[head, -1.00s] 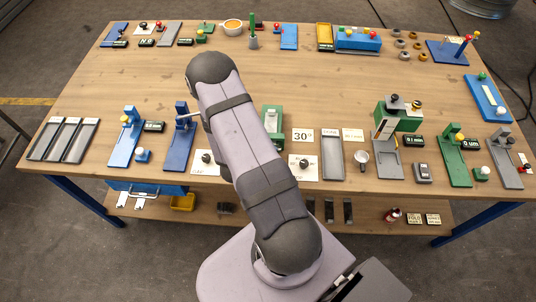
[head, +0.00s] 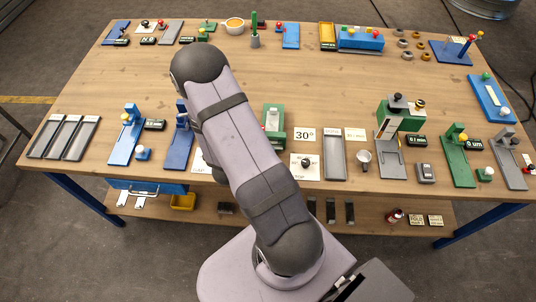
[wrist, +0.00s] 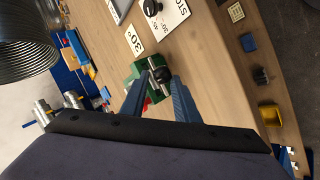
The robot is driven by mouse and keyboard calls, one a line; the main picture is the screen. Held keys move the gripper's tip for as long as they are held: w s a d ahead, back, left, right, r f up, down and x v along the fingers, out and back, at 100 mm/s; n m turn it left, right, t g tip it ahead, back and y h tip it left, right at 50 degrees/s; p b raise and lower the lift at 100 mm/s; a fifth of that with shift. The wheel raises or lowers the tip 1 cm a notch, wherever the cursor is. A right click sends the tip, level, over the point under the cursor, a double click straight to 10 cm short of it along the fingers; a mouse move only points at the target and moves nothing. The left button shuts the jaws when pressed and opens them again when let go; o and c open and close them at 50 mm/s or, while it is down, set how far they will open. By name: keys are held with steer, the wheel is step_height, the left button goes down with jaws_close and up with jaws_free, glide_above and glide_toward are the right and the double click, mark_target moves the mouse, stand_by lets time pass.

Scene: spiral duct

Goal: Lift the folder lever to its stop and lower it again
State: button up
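I take the green unit beside the 30° card to be the folder; it shows in the head view (head: 282,138), partly covered by my arm. In the wrist view the green unit (wrist: 139,70) lies just beyond my fingertips. A dark bar with pale metal (wrist: 160,74) shows on it between the fingertips; I cannot tell surely whether this is the lever or how far it is raised. My gripper (wrist: 157,82) has two blue fingers spread apart, with a visible gap. Contact with the bar cannot be told. In the head view my arm hides the gripper.
The 30° card (head: 304,134) and a STOP card with a black knob (head: 304,166) lie right of the green unit. A grey strip (head: 334,158) lies beyond them. A blue stand (head: 178,150) is to the left. The table's middle (head: 310,85) is clear.

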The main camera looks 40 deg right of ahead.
steer(key=shift+v, duration=1.65)
steer(key=w+a+t+y+b, duration=0.1)
steer(key=w+a+y+b, duration=0.2)
steer(key=a, duration=0.5)
steer(key=w+a+y+b, duration=0.2)
steer(key=a+y, duration=0.3)
steer(key=a, duration=0.3)
steer(key=s+a+r+g+b, duration=0.25)
steer(key=s+r+g, duration=0.2)
steer(key=s, duration=0.85)
step_height(320, 180, down, 18)
steer(key=b, duration=2)
steer(key=shift+y, duration=0.3)
